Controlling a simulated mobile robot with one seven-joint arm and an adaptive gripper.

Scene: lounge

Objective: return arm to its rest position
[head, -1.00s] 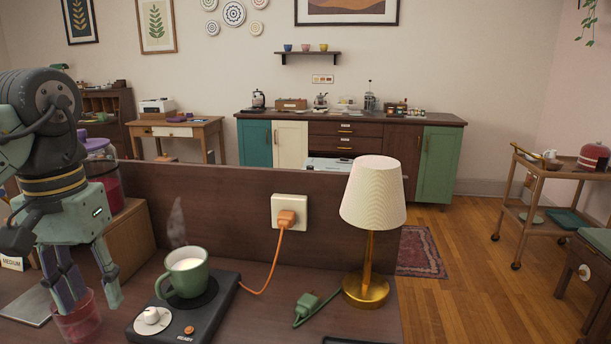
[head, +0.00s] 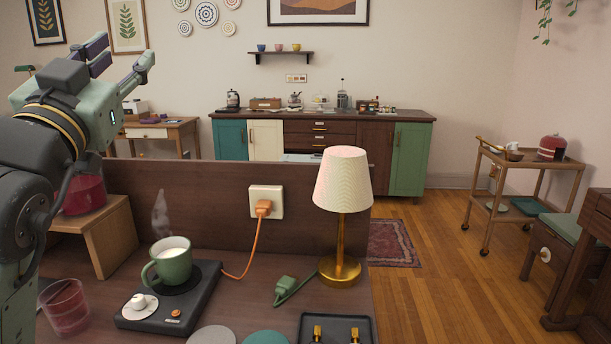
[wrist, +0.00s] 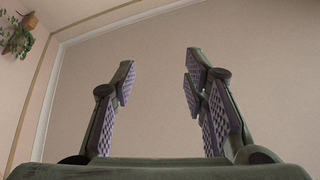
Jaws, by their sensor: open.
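My gripper (head: 122,62) is raised at the upper left of the head view, well above the desk. Its fingers point up and to the right. In the wrist view my gripper (wrist: 160,85) has its fingers spread wide, with nothing between them but plain wall and ceiling edge behind. My arm fills the left edge of the head view. A clear reddish glass (head: 66,308) stands on the desk below the arm, apart from the gripper.
A green mug (head: 170,262) steams on a black warmer (head: 190,310). A lamp (head: 342,185), a green plug (head: 286,288) and a dark tray (head: 310,322) are to the right. A wooden stand (head: 112,235) bears a red container (head: 84,196). The air around the gripper looks clear.

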